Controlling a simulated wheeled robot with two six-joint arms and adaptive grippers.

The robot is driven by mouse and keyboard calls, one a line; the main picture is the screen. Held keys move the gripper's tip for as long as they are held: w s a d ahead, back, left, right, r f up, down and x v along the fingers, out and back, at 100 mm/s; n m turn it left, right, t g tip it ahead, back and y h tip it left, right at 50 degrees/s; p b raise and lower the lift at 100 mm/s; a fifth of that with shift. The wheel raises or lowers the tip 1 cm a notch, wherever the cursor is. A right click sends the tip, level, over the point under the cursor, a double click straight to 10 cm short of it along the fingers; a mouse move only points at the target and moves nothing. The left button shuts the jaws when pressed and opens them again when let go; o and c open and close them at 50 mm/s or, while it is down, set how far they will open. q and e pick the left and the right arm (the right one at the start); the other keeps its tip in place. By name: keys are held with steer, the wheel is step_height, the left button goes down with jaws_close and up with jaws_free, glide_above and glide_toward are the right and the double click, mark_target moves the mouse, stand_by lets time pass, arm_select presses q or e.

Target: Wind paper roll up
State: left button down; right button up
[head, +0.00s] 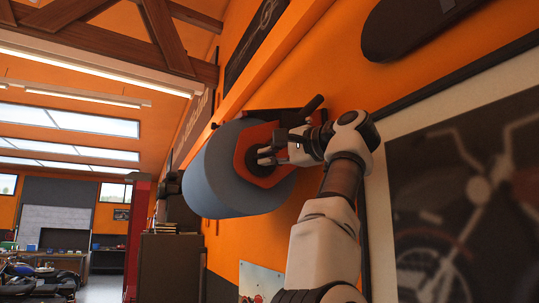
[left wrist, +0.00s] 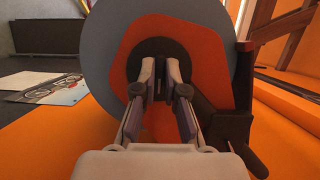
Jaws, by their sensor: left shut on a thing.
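A large blue-grey paper roll (head: 217,170) is mounted on the orange wall, with an orange plate (head: 242,155) on its near end. It also shows in the left wrist view (left wrist: 107,58), where a dark round hub (left wrist: 157,46) sits in the middle of the orange plate (left wrist: 200,60). My left gripper (head: 266,155) is at the hub, its fingers pointing into it. In the left wrist view my left gripper (left wrist: 163,75) is shut on the hub; the fingers partly hide the exact contact. My right gripper is not in view.
A dark handle (head: 313,104) sticks out from the roll's bracket near my arm; a dark lever also shows in the left wrist view (left wrist: 235,135). A framed motorcycle picture (head: 460,190) hangs at the right. A grey cabinet (head: 170,267) stands below left.

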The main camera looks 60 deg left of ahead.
arm_select(q)
steer(key=shift+r, duration=0.2)
steer(key=c, duration=1.5)
jaws_free()
steer(key=shift+o, duration=1.3)
steer(key=shift+a, duration=0.1)
steer(key=v, duration=0.7)
steer(key=shift+w+f, duration=0.15)
steer(key=shift+f, duration=0.05)
steer(key=shift+w, duration=0.1)
